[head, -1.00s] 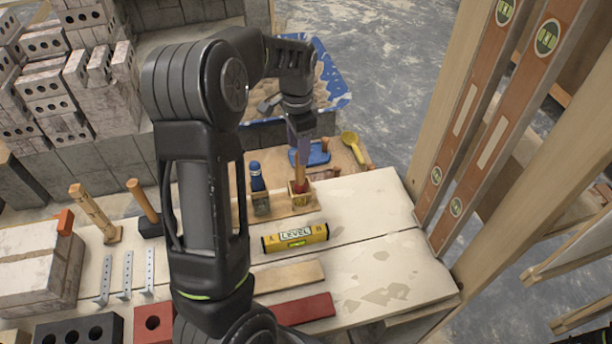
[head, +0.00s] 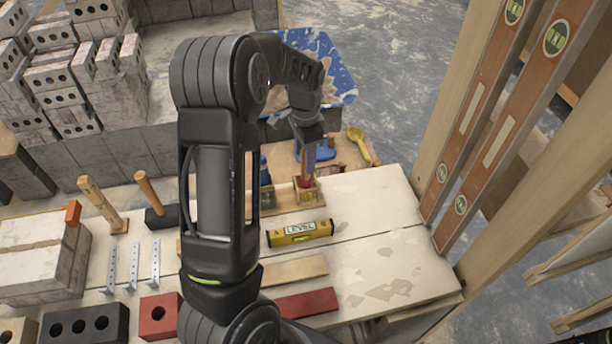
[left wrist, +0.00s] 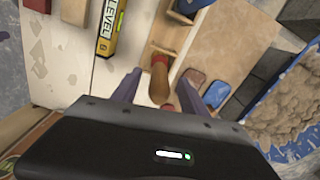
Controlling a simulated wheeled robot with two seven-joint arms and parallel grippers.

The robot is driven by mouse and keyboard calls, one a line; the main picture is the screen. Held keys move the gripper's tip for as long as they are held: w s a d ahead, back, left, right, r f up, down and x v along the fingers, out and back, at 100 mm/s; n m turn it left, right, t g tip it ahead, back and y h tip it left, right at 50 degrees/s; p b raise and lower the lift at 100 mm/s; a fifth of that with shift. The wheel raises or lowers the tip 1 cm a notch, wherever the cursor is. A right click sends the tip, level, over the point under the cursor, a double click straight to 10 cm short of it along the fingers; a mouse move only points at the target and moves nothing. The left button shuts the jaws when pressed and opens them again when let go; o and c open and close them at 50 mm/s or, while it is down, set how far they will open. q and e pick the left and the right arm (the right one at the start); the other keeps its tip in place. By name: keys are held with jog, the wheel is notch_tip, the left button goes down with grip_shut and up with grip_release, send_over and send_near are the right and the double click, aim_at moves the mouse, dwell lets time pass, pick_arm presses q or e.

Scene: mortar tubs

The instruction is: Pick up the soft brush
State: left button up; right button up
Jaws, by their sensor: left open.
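A wooden-handled tool stands upright in a small wooden holder (head: 285,204) on the bench; its red part (head: 304,182) shows in the head view. It may be the soft brush, but no bristles show. In the left wrist view its brown handle (left wrist: 159,82) lies between the fingertips. My left gripper (head: 310,165) is open and points down over that tool, with a finger on either side in the wrist view and no visible grip. A blue item (left wrist: 186,10) stands in the holder's other compartment, partly hidden by my arm in the head view.
A yellow level (head: 300,233) lies in front of the holder. A yellow scoop (head: 360,146) and a blue-backed tool (head: 322,152) lie behind it, near the blue sand tub (head: 340,78). Hammers (head: 150,200) and bricks fill the left. The bench's right side is clear.

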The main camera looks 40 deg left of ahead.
pick_arm(q)
jog(key=shift+f, duration=1.6)
grip_shut()
